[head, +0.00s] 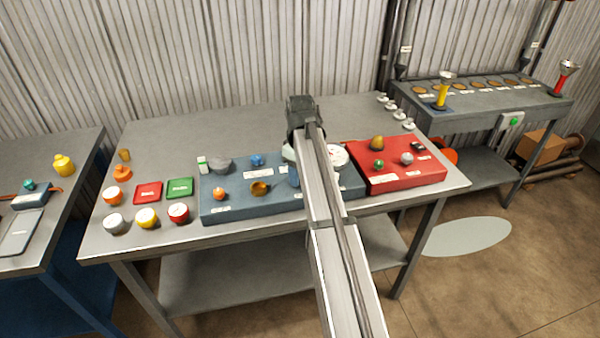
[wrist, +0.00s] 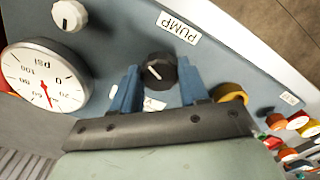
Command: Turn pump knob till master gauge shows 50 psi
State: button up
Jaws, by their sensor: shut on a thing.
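The black pump knob (wrist: 156,74) has a white pointer line and sits on the blue-grey panel (wrist: 115,55), beside the PUMP label (wrist: 178,25). My gripper (wrist: 161,68) is shut on this knob, with one blue finger on each side. The white master gauge (wrist: 40,75) is at the left of the wrist view. Its red needle lies between the 20 and 60 marks, near where 40 falls; the exact reading is hard to tell. In the head view the gauge (head: 339,154) shows beside my arm, which hides the knob.
A white knob (wrist: 69,15) is near the gauge, and a brass knob (wrist: 231,92) is close to my right-hand finger in the wrist view. A red panel (head: 400,181) adjoins on the right. Several round gauges (head: 147,217) and coloured parts stand at the table's left.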

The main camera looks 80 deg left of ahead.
jog(key=shift+m, duration=1)
jog(key=o, duration=1.1)
jog(key=shift+c, duration=0.2)
notch_tip(320, 180, up, 14)
jog(key=shift+f, duration=0.1)
